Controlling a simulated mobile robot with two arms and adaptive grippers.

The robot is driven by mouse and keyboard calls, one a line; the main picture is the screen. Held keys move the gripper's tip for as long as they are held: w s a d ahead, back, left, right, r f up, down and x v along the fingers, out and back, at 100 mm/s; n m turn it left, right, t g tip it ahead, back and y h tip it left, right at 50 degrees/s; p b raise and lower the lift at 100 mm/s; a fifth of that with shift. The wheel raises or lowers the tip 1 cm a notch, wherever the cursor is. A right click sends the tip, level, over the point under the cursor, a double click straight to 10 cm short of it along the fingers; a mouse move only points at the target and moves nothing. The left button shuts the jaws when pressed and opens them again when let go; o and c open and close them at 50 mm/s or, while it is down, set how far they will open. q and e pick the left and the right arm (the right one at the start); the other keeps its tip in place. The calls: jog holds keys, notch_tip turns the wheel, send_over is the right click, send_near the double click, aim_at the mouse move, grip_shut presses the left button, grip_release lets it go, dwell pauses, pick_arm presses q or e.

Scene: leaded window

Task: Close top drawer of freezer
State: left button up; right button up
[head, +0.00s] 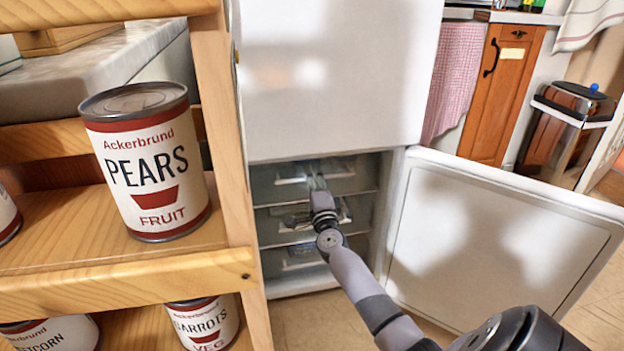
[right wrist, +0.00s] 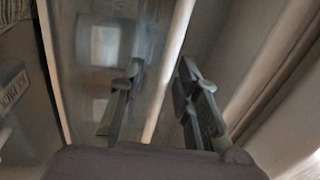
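The freezer (head: 262,215) is the lower part of a white fridge, with its door (head: 490,235) swung open to the right. Inside are stacked, see-through drawers; the top drawer (head: 350,172) is just under the upper door. I cannot tell how far it sticks out. My right gripper (head: 317,182) reaches into the freezer in front of the top drawer and hides part of it. In the right wrist view its two fingers (right wrist: 158,90) are apart, with a pale edge running between and beyond them. Contact is not clear. My left gripper is not in view.
A wooden shelf (head: 120,285) with cans, including a pears can (head: 150,165), stands close on the left. The upper fridge door (head: 340,75) is shut. The open freezer door bounds the right side. A wooden cabinet (head: 505,95) and a bin (head: 565,125) stand behind.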

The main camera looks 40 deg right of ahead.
jog(key=v, duration=1.2)
